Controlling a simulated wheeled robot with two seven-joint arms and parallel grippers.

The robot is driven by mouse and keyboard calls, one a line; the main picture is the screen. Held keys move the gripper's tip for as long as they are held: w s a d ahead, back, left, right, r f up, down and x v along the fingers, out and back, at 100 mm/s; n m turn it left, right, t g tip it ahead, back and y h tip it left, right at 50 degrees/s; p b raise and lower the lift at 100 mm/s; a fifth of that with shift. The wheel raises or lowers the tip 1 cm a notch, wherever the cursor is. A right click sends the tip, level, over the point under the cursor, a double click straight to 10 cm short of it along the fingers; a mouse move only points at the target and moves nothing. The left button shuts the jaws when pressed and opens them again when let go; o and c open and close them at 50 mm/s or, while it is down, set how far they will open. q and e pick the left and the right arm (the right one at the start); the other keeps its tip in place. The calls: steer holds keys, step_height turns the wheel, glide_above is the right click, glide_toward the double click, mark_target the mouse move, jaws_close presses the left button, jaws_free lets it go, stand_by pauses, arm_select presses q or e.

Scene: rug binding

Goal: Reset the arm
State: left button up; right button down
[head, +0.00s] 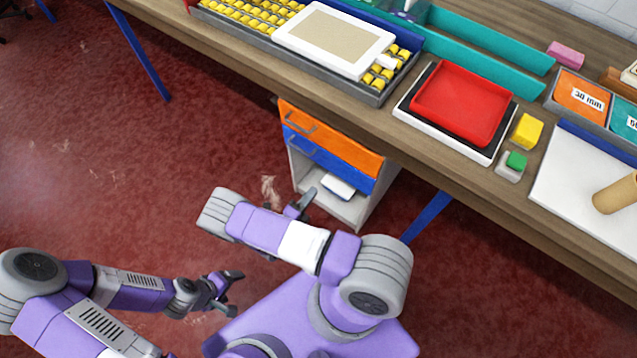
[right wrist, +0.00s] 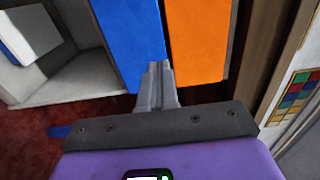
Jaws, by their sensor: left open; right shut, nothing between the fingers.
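My left gripper (head: 233,292) is in the lower part of the head view, above the red floor. Its fingers are apart and nothing is between them. My right gripper (head: 303,202) is in front of the drawer unit under the table, partly hidden by my right arm. In the right wrist view its two fingers (right wrist: 157,85) are together with nothing between them. They point toward the blue drawer (right wrist: 128,35) and the orange drawer (right wrist: 197,40). I cannot tell whether they touch the unit. My right arm is folded, with its elbow to the left.
The wooden table (head: 455,172) runs across the top right. A white object (head: 338,187) lies on the unit's open shelf. The floor at left is clear.

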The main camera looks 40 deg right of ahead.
steer(key=shift+s+a, duration=0.15)
steer(key=shift+a, duration=0.2)
